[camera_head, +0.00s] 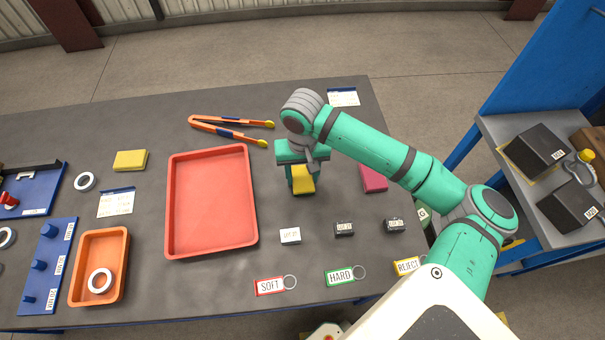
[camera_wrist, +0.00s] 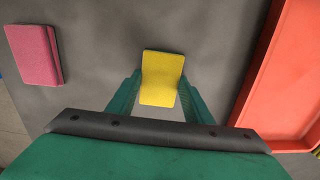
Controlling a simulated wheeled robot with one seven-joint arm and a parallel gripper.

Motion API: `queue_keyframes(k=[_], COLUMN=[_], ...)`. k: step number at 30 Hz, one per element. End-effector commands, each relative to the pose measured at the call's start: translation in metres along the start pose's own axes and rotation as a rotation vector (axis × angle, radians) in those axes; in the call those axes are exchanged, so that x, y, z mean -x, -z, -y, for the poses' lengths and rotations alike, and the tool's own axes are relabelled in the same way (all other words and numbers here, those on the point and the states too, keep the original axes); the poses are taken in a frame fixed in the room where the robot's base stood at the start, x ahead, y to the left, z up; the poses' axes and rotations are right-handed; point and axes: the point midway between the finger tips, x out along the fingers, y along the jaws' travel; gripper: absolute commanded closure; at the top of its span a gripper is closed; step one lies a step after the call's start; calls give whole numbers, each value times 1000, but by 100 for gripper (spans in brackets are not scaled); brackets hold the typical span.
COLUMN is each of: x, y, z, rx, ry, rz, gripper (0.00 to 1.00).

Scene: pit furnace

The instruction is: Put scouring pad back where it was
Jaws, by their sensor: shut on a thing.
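My gripper (camera_head: 302,168) is over the dark table, right of the red tray. It is shut on a yellow pad (camera_head: 304,183), which I take to be the scouring pad. In the wrist view the yellow pad (camera_wrist: 162,78) sits between the two green fingers, its far end looking bent. I cannot tell whether it touches the table. A magenta pad (camera_head: 373,179) lies to the right of my gripper, partly hidden by my arm. It also shows at the upper left of the wrist view (camera_wrist: 35,54). Another yellow block (camera_head: 130,160) lies left of the red tray.
The red tray (camera_head: 173,205) is empty. Orange tongs (camera_head: 232,129) lie behind it. Small labelled blocks (camera_head: 344,229) and tags reading SOFT (camera_head: 270,286), HARD (camera_head: 341,277) and REJECT (camera_head: 407,266) lie in front. An orange tray (camera_head: 80,246) holds a white ring. Table behind my gripper is mostly clear.

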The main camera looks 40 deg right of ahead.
Motion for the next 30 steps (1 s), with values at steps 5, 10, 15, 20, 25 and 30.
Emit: queue_keyframes(k=[5,10,15,20,25,30], x=[-3,-3,-2,9,39,74], y=[0,0,0,0,0,0], z=[0,0,0,0,0,0], rx=[0,0,0,0,1,1], ry=[0,0,0,0,1,0], rz=[1,1,0,-1,-2,-2], gripper=[42,35,35,35,35,35])
